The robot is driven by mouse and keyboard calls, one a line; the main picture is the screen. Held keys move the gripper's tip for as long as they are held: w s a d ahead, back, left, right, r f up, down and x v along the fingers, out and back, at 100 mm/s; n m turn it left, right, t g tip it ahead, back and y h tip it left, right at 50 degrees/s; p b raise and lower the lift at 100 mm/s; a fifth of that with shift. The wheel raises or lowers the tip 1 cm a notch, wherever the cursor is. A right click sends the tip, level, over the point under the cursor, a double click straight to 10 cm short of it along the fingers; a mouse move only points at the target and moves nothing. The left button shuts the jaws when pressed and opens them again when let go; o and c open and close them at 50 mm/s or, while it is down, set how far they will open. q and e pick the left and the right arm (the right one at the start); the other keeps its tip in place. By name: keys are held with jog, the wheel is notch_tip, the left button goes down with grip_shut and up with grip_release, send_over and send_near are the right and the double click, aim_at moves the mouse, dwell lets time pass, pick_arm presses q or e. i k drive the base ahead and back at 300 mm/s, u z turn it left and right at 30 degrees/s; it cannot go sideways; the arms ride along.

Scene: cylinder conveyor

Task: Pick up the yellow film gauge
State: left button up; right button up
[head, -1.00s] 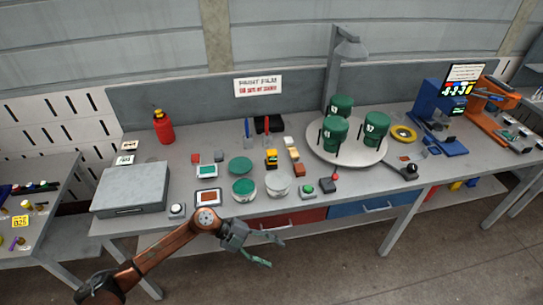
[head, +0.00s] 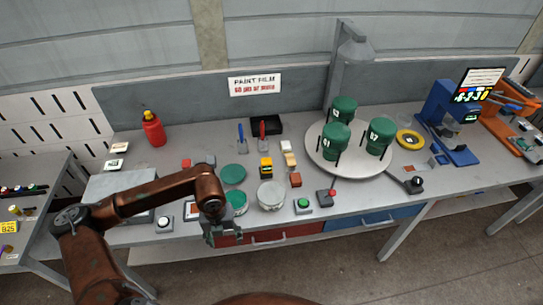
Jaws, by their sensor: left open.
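The yellow film gauge (head: 266,168), a small yellow and black device, stands on the grey workbench (head: 330,200) near its middle, behind a white round tub (head: 271,195). My left gripper (head: 222,240) is open and empty. It is at the bench's front edge, in front of and left of the gauge and well apart from it. My left forearm hides part of the grey case and some items at the bench's left. My right gripper is not in view.
A green-lidded tub (head: 236,203) stands beside the white tub. A green disc (head: 233,174) lies left of the gauge, with small blocks (head: 295,179) to its right. A round turntable (head: 318,157) carries green canisters further right.

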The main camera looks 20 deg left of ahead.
aim_at(266, 163)
jog(key=i, duration=1.4)
